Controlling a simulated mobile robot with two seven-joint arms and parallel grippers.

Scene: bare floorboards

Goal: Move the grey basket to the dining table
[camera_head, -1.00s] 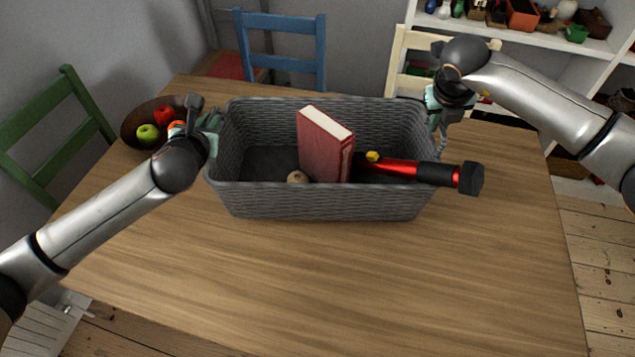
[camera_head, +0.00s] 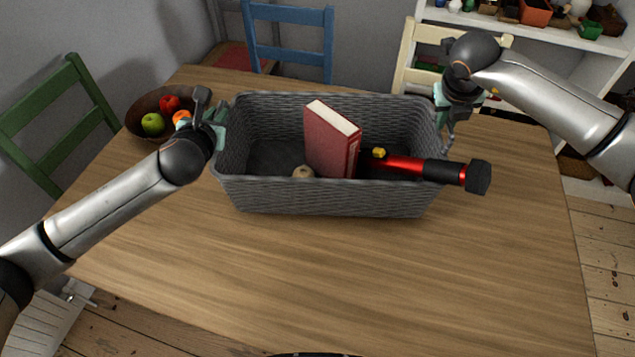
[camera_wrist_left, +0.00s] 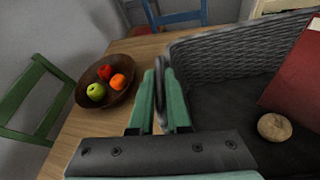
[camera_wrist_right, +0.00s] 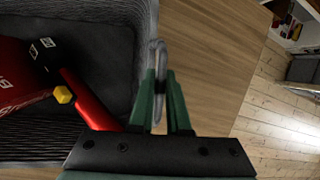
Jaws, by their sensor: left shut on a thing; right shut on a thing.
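The grey basket (camera_head: 330,200) is over the wooden dining table (camera_head: 330,270); I cannot tell whether its base touches the top. It holds a red book (camera_head: 330,142) standing up, a red and black flashlight (camera_head: 420,168), a small round tan thing (camera_head: 303,172) and a small yellow thing (camera_head: 379,153). My left gripper (camera_head: 218,125) is shut on the basket's left handle (camera_wrist_left: 160,88). My right gripper (camera_head: 443,110) is shut on the right handle, which shows in the right wrist view (camera_wrist_right: 157,75).
A brown bowl (camera_head: 140,113) with apples and an orange stands on the table, left of the basket. Green (camera_head: 70,130), blue (camera_head: 290,40) and cream (camera_head: 425,50) chairs surround the table. A white shelf (camera_head: 560,45) is at the back right. The table's front is clear.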

